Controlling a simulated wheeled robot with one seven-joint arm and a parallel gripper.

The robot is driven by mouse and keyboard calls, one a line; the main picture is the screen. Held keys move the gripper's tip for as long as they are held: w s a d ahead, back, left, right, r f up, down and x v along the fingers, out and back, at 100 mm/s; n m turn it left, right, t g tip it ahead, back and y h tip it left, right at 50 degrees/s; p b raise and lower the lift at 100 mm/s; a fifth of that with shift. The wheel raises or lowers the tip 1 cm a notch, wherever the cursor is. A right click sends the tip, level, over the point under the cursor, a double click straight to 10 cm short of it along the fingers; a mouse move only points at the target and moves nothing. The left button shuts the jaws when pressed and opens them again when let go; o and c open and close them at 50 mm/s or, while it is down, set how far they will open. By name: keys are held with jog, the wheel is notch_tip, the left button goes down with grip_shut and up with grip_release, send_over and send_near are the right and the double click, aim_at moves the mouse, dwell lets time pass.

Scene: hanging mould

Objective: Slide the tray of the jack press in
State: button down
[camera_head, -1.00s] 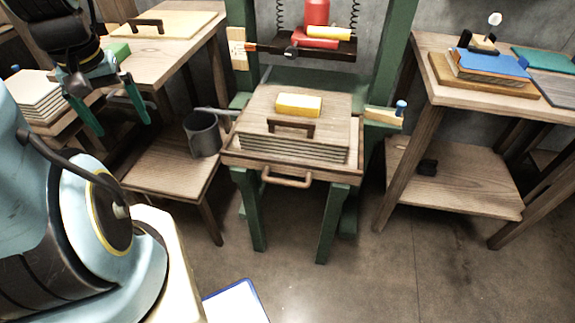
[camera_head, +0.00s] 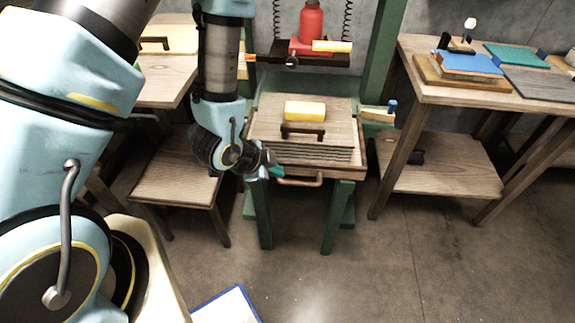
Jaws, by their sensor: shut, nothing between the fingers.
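The jack press has a green frame (camera_head: 382,55) with a red jack (camera_head: 311,28) above its opening. Its wooden tray (camera_head: 345,172) sticks out toward me at the front. The tray carries a stack of boards (camera_head: 330,152) with a dark handle (camera_head: 303,133) and a yellow block (camera_head: 305,111) on top. The tray's front handle (camera_head: 300,182) is a curved wooden bar. My gripper (camera_head: 277,172) is shut and empty, at the left front of the tray, close to the left end of the handle. I cannot tell whether it touches.
A low wooden table (camera_head: 172,183) stands left of the press, partly behind my arm. A wooden bench (camera_head: 430,92) with a blue-covered stack (camera_head: 467,62) stands at right. A white board with a blue edge (camera_head: 228,305) shows at the bottom. The floor before the press is clear.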

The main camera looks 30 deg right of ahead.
jog(key=b, duration=1.6)
send_near(302, 170)
notch_tip(302, 170, down, 3)
jog(key=s, duration=0.3)
jog(key=w+d, duration=0.1)
jog(key=w+p, duration=0.1)
jog(key=shift+w+d+f, duration=0.3)
jog(key=shift+d+f, duration=0.1)
jog(key=shift+w+d+f+p, duration=0.1)
jog(key=shift+w+d+p, duration=0.25)
jog(key=shift+w+d, duration=0.1)
